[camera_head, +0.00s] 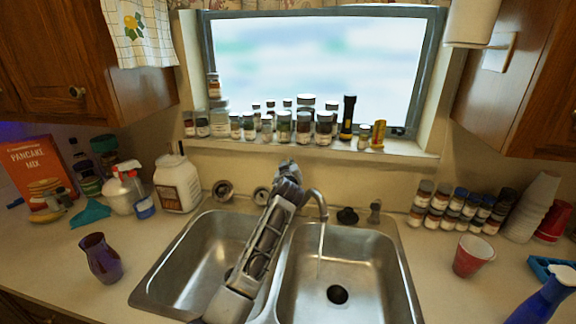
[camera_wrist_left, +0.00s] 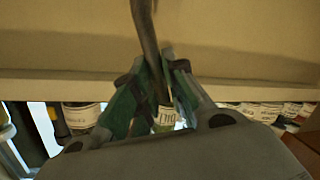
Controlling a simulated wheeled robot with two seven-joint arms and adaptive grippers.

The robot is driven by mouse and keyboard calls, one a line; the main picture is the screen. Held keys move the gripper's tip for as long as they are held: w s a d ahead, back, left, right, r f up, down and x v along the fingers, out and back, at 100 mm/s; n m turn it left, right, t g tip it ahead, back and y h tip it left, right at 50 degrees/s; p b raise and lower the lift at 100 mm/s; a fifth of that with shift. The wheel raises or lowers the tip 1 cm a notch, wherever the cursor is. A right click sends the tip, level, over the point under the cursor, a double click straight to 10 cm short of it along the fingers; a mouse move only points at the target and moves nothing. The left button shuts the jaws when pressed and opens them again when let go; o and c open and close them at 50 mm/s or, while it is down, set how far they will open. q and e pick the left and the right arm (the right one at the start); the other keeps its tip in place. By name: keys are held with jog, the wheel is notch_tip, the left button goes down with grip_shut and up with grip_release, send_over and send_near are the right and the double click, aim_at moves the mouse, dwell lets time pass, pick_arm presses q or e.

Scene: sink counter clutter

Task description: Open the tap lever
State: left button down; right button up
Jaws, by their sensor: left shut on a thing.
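The tap's curved metal spout (camera_head: 319,203) rises behind the double sink and arches over the right basin. A thin pale streak like water drops from it toward the drain. My left gripper (camera_head: 288,172) is at the tap's base, just left of the spout, and my arm hides most of the tap body and lever in the head view. In the left wrist view, a dark metal bar, which looks like the tap lever (camera_wrist_left: 146,35), runs down between the fingers of my left gripper (camera_wrist_left: 155,68). The fingers are closed around it. My right gripper is not in view.
The double sink (camera_head: 402,290) fills the middle of the counter. A white jug (camera_head: 178,186) and a spray bottle (camera_head: 121,192) stand at left, with a purple vase (camera_head: 101,258) nearer. Several spice jars and a red cup (camera_head: 472,257) stand at right. Jars line the windowsill (camera_head: 400,148).

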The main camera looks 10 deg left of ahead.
pick_arm(q)
jog(key=shift+w+d+r+m+g+p, duration=0.2)
jog(key=shift+w+r+m+g+p, duration=0.1)
jog(key=shift+p, duration=0.35)
jog(key=shift+w+d+m+g+p, duration=0.2)
jog(key=shift+m+g+p, duration=0.1)
jog(key=shift+p, duration=0.25)
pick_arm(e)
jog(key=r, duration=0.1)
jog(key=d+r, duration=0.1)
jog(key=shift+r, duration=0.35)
pick_arm(q)
jog(key=c, duration=1.6)
grip_release()
jog(key=shift+c, duration=0.2)
jog(key=shift+o, duration=0.9)
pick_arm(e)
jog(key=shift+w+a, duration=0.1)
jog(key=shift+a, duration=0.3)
pick_arm(q)
jog(key=v, duration=0.7)
jog(key=shift+s, duration=0.2)
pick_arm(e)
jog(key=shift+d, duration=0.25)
